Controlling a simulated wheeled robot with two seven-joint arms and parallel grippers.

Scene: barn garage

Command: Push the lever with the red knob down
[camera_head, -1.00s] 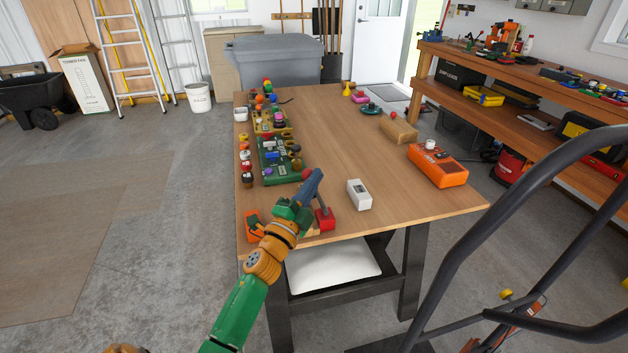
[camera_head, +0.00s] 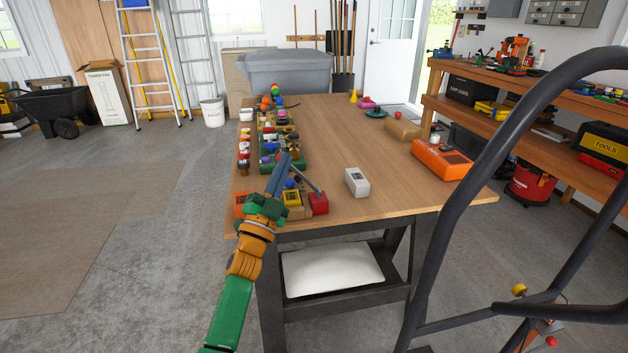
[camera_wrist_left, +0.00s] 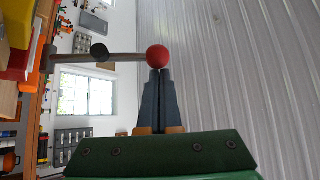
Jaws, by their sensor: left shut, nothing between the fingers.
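The lever is a thin grey rod (camera_head: 309,181) rising toward the left from a red base (camera_head: 318,204) at the near edge of the wooden table. Its red knob (camera_wrist_left: 158,56) shows in the left wrist view at the end of the rod; in the head view I cannot make it out, and my left gripper seems to hide it. My left gripper (camera_head: 284,160) is shut and empty, and it also shows in the left wrist view (camera_wrist_left: 159,73). Its fingertips are right at the knob in that view; I cannot tell whether they touch. My right gripper is not in view.
Several small devices stand along the table's left side, including a yellow-topped block (camera_head: 292,199) and an orange box (camera_head: 241,203) beside my gripper. A white box (camera_head: 357,182) stands right of the lever. An orange device (camera_head: 442,160) is farther right. The table's middle (camera_head: 340,135) is clear.

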